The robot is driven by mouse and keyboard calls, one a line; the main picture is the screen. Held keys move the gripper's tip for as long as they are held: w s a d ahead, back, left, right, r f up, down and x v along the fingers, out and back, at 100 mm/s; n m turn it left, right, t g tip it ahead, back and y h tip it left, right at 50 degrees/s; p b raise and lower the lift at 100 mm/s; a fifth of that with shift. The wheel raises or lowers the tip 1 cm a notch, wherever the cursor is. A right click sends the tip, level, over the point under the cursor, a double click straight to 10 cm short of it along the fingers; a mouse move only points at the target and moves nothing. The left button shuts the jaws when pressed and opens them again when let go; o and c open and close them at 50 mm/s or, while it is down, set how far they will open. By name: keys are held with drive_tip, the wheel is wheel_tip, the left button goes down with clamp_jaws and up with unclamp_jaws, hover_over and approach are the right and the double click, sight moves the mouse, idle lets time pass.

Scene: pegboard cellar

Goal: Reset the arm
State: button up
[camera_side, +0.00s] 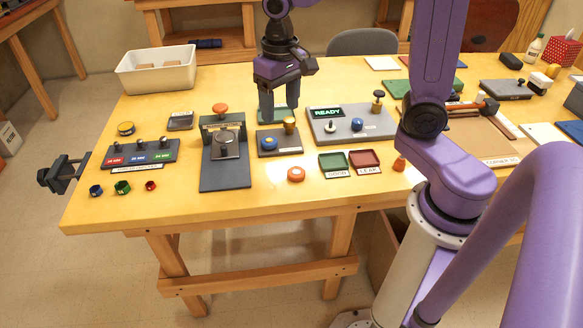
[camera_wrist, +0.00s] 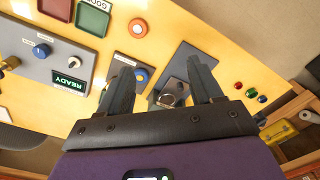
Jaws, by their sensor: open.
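My gripper (camera_side: 279,112) hangs fingers down above the back middle of the yellow table (camera_side: 300,188) in the side view. Its two fingers are apart and nothing shows between them. A small green pad (camera_side: 286,114) lies behind the fingers; whether they touch it I cannot tell. In the wrist view my gripper (camera_wrist: 160,75) shows both fingers spread, with the dark stand with a round metal part (camera_wrist: 168,99) seen between them. My purple arm rises from its base at the front right and hides part of the table.
The dark stand with an orange knob (camera_side: 220,108) is left of my gripper. The READY panel (camera_side: 345,137) is to its right. Green (camera_side: 333,162) and red (camera_side: 365,159) trays lie at the front. A white bin (camera_side: 157,85) stands back left.

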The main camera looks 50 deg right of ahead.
drive_tip(key=s+a+f+n, duration=0.1)
drive_tip(key=s+f+n, duration=0.1)
drive_tip(key=s+n, duration=1.2)
drive_tip(key=s, duration=0.7)
drive_tip(key=shift+s+f, duration=0.2)
